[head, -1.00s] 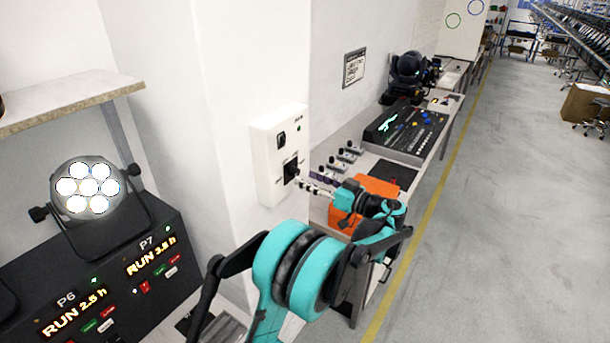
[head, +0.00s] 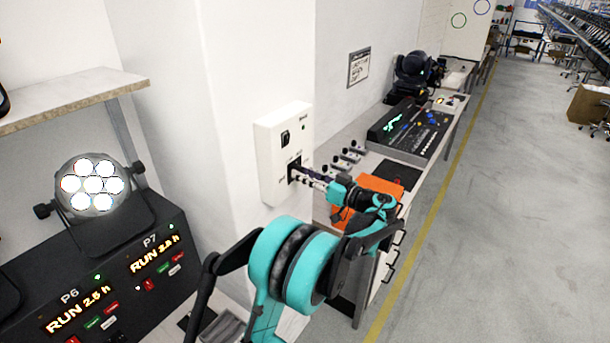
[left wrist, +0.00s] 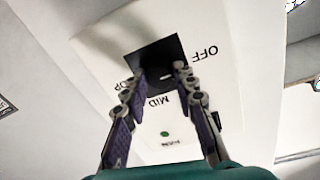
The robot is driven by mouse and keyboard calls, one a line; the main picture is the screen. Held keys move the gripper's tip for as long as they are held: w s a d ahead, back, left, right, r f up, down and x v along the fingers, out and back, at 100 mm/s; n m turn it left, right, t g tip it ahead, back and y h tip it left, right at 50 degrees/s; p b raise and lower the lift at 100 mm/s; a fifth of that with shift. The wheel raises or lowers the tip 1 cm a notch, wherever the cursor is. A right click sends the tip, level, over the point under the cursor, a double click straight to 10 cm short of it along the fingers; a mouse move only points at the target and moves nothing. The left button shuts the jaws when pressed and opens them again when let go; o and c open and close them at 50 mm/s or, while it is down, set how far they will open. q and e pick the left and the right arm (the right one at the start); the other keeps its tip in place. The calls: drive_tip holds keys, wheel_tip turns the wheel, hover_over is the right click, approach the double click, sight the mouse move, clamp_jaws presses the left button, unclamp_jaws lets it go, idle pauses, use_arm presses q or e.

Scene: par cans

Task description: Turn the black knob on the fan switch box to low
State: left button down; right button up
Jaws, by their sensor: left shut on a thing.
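The white fan switch box (head: 270,165) is fixed to the wall pillar, with a small black rocker (head: 285,138) above and a black knob plate (head: 293,164) below. My left gripper (head: 299,175) reaches it from the right and is shut on the knob. In the left wrist view the left gripper (left wrist: 160,75) has its purple fingers on either side of the black knob (left wrist: 163,79), in front of the black plate (left wrist: 152,52). OFF and MID labels read upside down there; a third label is partly hidden by a finger. The knob's exact pointing is unclear. My right gripper is not in view.
A bench with an orange case (head: 383,186) and a control desk (head: 409,131) runs along the wall beyond the box. A par can (head: 92,184) sits on black units at left, under a shelf (head: 70,95).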

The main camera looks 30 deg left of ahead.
use_arm(q)
drive_tip(key=shift+m, duration=0.3)
drive_tip(key=m, duration=1)
drive_tip(key=shift+r+m+g+b, duration=0.1)
drive_tip(key=shift+m+g+b, duration=0.3)
idle(0.4)
drive_tip(key=c, duration=1.2)
unclamp_jaws()
drive_tip(key=d, duration=0.8)
drive_tip(key=s+d, duration=0.1)
drive_tip(key=d, duration=0.3)
drive_tip(key=shift+s+r, duration=0.1)
drive_tip(key=shift+r, duration=0.2)
